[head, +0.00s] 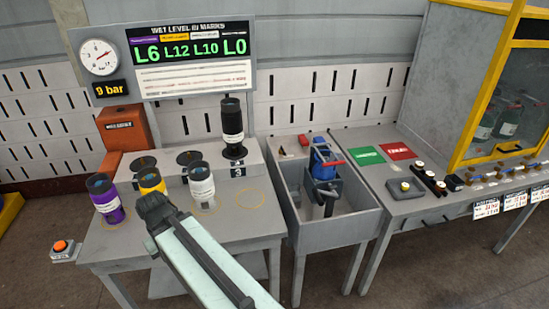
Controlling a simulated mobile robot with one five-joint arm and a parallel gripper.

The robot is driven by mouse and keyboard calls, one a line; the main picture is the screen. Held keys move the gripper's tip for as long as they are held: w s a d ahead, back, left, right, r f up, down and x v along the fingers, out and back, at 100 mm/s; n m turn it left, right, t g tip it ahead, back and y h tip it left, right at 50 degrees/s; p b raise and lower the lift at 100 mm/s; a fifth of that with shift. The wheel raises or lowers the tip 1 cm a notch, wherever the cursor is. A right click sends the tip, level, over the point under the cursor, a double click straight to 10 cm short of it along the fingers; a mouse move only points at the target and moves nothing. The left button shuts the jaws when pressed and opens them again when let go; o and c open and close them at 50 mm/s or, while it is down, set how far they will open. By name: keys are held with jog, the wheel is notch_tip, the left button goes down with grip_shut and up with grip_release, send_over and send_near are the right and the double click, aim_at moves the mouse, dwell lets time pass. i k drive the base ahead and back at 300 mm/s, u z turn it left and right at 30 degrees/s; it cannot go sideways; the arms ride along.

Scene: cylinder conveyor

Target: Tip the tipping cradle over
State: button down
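The tipping cradle (321,187) appears to be the dark grey-blue frame standing in the grey sink (352,226) right of centre. A blue cylinder (321,150) sits upright in it or against it, and a red handle (333,163) sticks out to the right. The cradle's lower part is partly hidden by the sink's front wall. My gripper (150,203) is over the left table, well left of the cradle and apart from it. It is dark and seen from behind, so its fingers cannot be made out. No held object shows.
Purple (106,203), yellow (152,182) and white (201,186) cylinders stand on the left table (245,225). A black cylinder (232,128) stands on the raised step behind them. A table with green (366,156) and red (397,150) pads and a yellow-framed cabinet (470,80) lie right.

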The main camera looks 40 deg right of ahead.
aim_at(326, 187)
jog(key=u, duration=1.55)
jog(key=k, duration=1.45)
jog(key=z, duration=0.6)
jog(key=i, duration=1)
